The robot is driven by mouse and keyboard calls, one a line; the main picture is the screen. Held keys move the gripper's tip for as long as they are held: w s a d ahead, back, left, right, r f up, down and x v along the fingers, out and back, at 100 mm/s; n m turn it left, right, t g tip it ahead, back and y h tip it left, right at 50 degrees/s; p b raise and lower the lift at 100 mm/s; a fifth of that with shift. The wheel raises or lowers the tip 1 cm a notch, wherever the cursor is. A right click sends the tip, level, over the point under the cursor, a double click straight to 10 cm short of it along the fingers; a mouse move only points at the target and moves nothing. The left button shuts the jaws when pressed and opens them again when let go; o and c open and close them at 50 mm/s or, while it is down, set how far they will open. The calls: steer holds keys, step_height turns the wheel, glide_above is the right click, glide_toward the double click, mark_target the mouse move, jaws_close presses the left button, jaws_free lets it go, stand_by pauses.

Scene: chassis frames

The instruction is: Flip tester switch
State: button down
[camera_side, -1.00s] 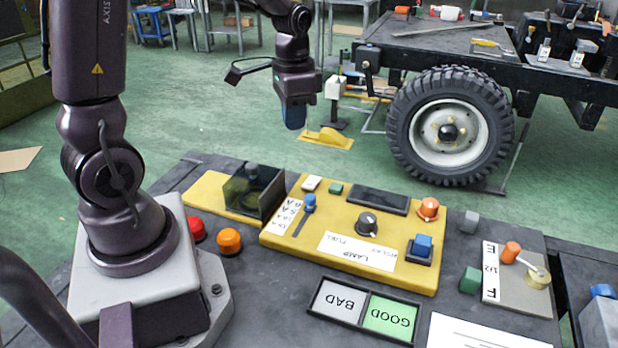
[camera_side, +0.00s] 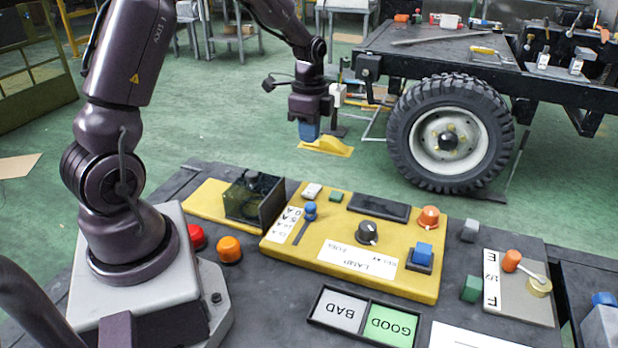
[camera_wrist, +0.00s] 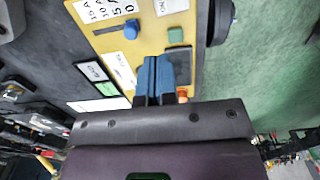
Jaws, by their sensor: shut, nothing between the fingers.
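The yellow tester panel (camera_side: 290,249) lies on the dark bench. It carries a small white switch (camera_side: 312,190), a green button (camera_side: 336,197), a blue-knobbed slider (camera_side: 310,211), a dark rotary knob (camera_side: 367,233), an orange lamp (camera_side: 429,217) and a blue block-shaped control (camera_side: 422,251). Which of these is the tester switch I cannot tell. My gripper (camera_side: 309,131) is shut and empty, its blue fingers pointing down, above the panel's far side and apart from it. In the wrist view the blue fingers (camera_wrist: 153,78) cover part of the panel, beside the blue slider knob (camera_wrist: 131,29).
A dark transparent cover (camera_side: 257,200) stands on a yellow plate left of the panel. Red (camera_side: 197,236) and orange (camera_side: 229,248) buttons sit near my base. The BAD/GOOD tray (camera_side: 365,318) lies in front. A wheeled chassis (camera_side: 449,128) stands behind, across open green floor.

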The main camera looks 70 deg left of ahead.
steer(key=shift+r, duration=0.15)
steer(key=shift+r, duration=0.65)
steer(key=shift+r, duration=0.1)
step_height(320, 180, up, 14)
steer(key=w+a, duration=0.1)
steer(key=shift+w+a, duration=0.15)
stand_by(0.4)
